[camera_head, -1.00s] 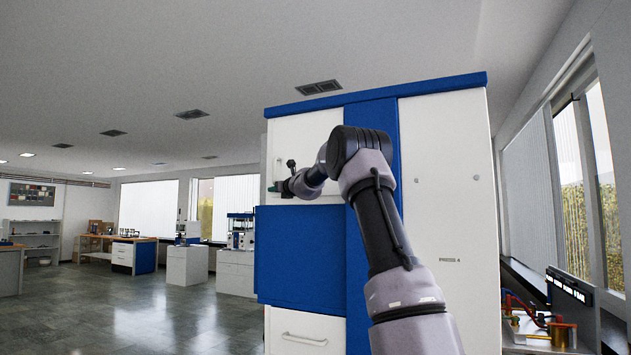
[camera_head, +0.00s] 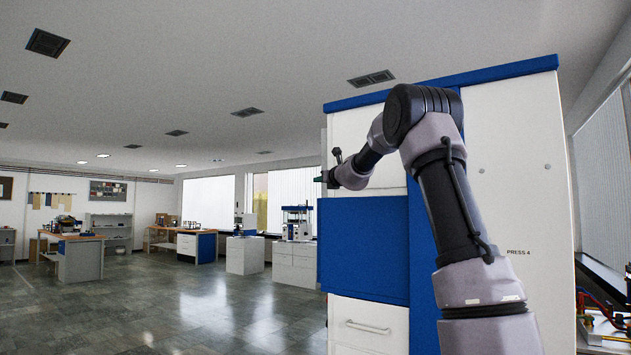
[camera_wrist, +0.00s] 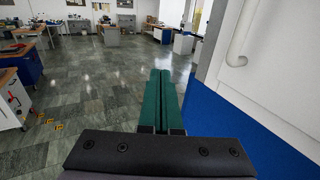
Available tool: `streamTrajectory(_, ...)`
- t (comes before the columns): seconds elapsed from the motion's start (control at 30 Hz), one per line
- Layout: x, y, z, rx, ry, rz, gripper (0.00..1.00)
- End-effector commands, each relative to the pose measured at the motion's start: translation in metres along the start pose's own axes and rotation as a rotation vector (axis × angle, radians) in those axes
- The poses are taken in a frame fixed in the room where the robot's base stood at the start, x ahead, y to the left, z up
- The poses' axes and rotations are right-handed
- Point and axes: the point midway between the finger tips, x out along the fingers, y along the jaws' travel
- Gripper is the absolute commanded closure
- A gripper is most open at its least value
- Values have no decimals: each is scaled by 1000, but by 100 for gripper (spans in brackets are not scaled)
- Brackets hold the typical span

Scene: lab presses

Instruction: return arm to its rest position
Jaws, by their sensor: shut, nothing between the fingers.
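My arm rises at the right of the head view and bends left in front of the blue and white cabinet marked PRESS 4 (camera_head: 520,190). My gripper (camera_head: 322,178) is at the arm's far end, beside the cabinet's left edge, small and partly hidden by the wrist. In the wrist view my gripper (camera_wrist: 160,75) shows two green fingers lying side by side, shut with nothing between them. They point out over open floor, to the left of the cabinet's white door with its handle (camera_wrist: 238,45), apart from it.
The cabinet's blue panel (camera_head: 362,250) and white drawer (camera_head: 367,330) stand close by my arm. Open grey tiled floor (camera_head: 190,305) lies to the left. Workbenches (camera_head: 80,255) and white cabinets (camera_head: 245,255) stand farther back. A bench with coloured tubing (camera_head: 605,325) is at the right edge.

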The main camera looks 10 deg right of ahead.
Motion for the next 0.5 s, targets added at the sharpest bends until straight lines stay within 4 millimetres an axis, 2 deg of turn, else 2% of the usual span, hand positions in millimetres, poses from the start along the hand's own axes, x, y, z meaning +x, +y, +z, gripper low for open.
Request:
streamTrajectory(0.13,-9,16,0,-1,1,0,100)
streamTrajectory(0.4,-15,25,1,-13,2,3,100)
streamTrajectory(0.5,-30,38,8,-102,6,35,100)
